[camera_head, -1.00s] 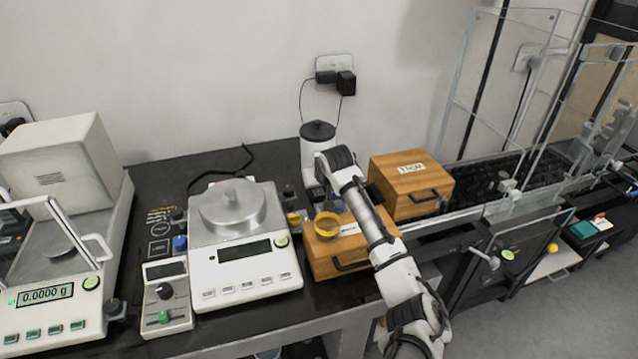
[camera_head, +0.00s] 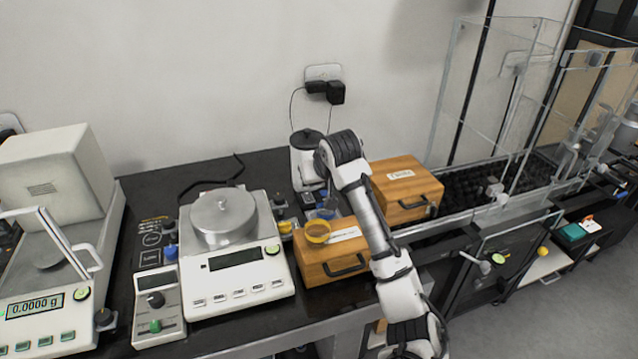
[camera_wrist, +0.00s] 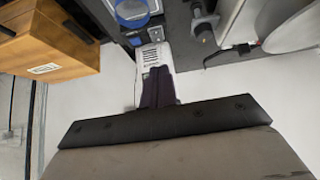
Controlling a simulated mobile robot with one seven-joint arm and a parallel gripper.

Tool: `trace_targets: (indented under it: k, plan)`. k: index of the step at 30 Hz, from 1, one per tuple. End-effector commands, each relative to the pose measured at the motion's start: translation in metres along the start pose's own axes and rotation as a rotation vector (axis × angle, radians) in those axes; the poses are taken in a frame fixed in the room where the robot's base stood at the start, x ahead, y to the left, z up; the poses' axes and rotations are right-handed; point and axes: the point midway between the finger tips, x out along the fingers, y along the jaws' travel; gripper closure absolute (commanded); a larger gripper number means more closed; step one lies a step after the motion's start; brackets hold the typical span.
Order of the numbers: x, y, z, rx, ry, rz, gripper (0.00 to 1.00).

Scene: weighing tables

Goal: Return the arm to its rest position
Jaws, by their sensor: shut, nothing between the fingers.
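My arm (camera_head: 378,235) rises from the lower right in the head view, and its bent wrist end (camera_head: 343,150) is above the wooden boxes, in front of the white device with a dark lid (camera_head: 305,160). The gripper itself is largely hidden behind the wrist there. In the wrist view, the gripper's broad dark-edged body fills the bottom, and its dark fingers (camera_wrist: 158,88) look shut and empty. The white device (camera_wrist: 151,60) shows beyond the fingers.
A balance (camera_head: 235,265) stands left. Clear panels (camera_head: 490,95) rise at the right.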

Motion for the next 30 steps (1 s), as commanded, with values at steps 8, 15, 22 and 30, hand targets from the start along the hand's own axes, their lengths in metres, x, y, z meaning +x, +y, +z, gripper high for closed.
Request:
trace_targets:
  k: [8,15,22,30]
  plan:
    - [-0.008,0.0,0.002,0.001,-0.001,0.0,1.0]
    - [-0.007,-0.001,0.001,-0.001,0.002,-0.002,1.0]
    - [-0.012,-0.102,-0.051,-0.128,0.261,-0.092,1.0]
    - [-0.09,-0.285,-0.106,-0.292,0.781,-0.298,1.0]
